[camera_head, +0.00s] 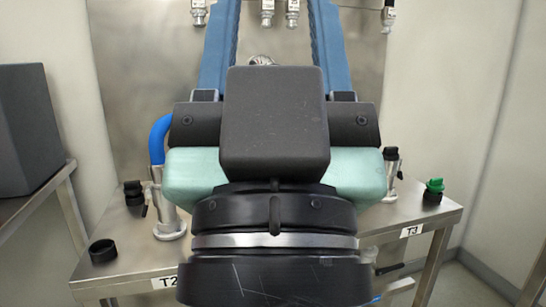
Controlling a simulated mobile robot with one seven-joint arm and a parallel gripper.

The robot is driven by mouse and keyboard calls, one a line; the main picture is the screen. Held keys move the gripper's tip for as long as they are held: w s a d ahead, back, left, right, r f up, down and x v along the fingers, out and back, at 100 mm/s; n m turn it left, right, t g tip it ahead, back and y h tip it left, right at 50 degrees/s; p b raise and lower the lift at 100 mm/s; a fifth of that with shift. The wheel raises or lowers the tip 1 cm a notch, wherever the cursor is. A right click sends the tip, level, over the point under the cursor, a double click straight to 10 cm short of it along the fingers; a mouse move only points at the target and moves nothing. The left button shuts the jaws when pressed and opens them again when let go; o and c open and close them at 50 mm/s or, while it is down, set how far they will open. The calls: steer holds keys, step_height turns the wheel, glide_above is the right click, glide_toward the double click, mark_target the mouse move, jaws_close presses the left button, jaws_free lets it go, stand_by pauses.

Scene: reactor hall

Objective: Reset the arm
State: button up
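My gripper (270,25) fills the middle of the head view, seen from behind. Its two blue fingers stand wide apart and run up to the top edge, so their tips may be cut off. A small silvery round part (262,60) shows between the fingers, mostly hidden behind the dark gripper body. I see no contact between it and the fingers. The black and pale green wrist parts below are mine and hide the middle of the table.
A steel table (130,266) labelled T2 and T3 carries a black ring (103,251), a black fitting (135,197), a metal stand with a blue hose (168,208), and a green-topped fitting (434,191). Metal nozzles (292,14) hang from the back panel. A dark box (28,130) stands left.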

step_height(320, 180, up, 31)
steer(key=p, duration=2.9)
steer(key=shift+a, duration=0.1)
